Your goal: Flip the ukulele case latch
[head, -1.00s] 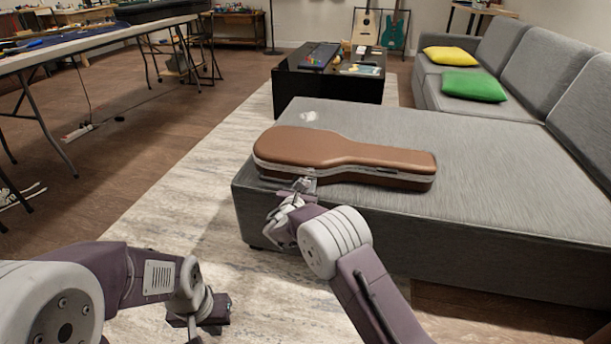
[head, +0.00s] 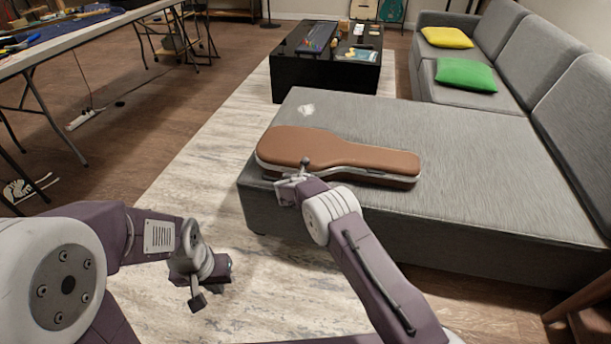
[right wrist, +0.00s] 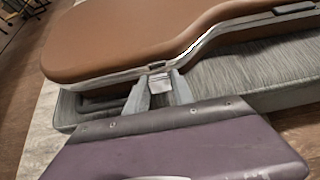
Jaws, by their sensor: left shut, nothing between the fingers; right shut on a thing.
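The brown ukulele case (head: 335,153) lies closed and flat on the grey sofa seat, with a pale trim line along its side. It also fills the top of the right wrist view (right wrist: 150,35). My right gripper (head: 290,179) is at the front side of the case, near its wide end. In the right wrist view its fingers (right wrist: 160,87) are closed around a small pale metal latch (right wrist: 160,80) just below the trim. The fingers partly hide the latch. My left gripper (head: 197,300) is shut and empty, low over the rug, away from the case.
The grey sofa (head: 470,185) has free seat room right of the case. A yellow cushion (head: 446,37) and a green cushion (head: 466,75) lie farther back. A black low table (head: 325,70) stands behind the sofa seat. A long worktable (head: 90,38) is at the left.

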